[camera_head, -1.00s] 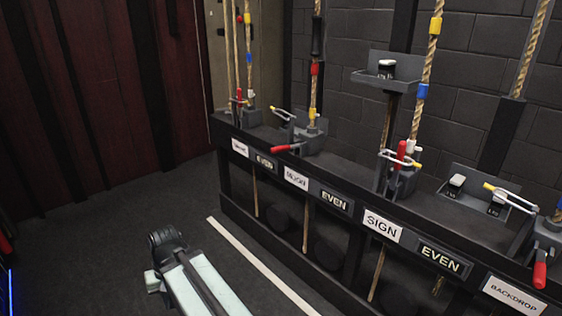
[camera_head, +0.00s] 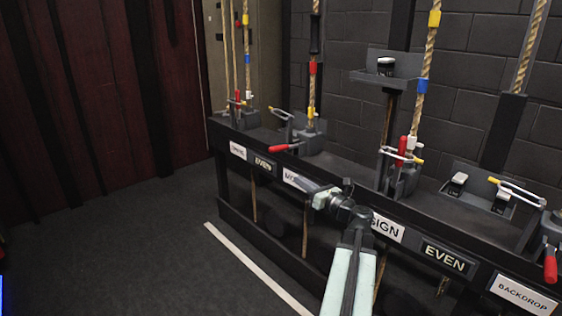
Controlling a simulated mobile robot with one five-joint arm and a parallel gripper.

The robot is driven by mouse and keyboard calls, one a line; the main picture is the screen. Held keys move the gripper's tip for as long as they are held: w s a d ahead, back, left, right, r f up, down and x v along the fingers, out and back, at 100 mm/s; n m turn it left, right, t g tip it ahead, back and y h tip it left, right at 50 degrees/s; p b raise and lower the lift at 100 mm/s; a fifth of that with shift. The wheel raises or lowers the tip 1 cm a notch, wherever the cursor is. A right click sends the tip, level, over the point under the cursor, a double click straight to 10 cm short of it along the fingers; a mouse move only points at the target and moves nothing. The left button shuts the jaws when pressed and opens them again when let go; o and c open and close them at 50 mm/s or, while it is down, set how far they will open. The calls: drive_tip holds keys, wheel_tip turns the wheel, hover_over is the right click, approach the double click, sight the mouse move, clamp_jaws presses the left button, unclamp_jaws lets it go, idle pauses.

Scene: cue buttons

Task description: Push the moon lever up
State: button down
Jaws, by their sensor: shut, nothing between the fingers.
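The moon lever (camera_head: 283,148) has a red handle that sticks out to the left, almost level and tipped slightly down, from a grey rope lock (camera_head: 310,140) on the rail. The white label (camera_head: 290,178) below it is partly covered by my gripper; only its first letter shows. My gripper (camera_head: 298,180) is dark, shut and empty. It is in front of the rail, below and slightly right of the red handle, apart from it in the picture. How far it stands off the rail is hard to tell.
The sign lever (camera_head: 402,150) to the right has its red handle upright. The backdrop lever (camera_head: 550,266) at far right hangs down. Another red lever (camera_head: 238,97) stands upright at the far left. The black rail (camera_head: 345,163) runs across. Open floor (camera_head: 120,255) lies left.

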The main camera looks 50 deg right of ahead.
sight(286, 148)
drive_tip(key=w+d+r+p, duration=0.1)
drive_tip(key=w+r+p, duration=0.3)
drive_tip(key=w, duration=0.6)
drive_tip(key=shift+w+d+r+p, duration=0.25)
drive_tip(key=shift+w+r+p, duration=0.05)
drive_tip(key=shift+r+p, duration=0.1)
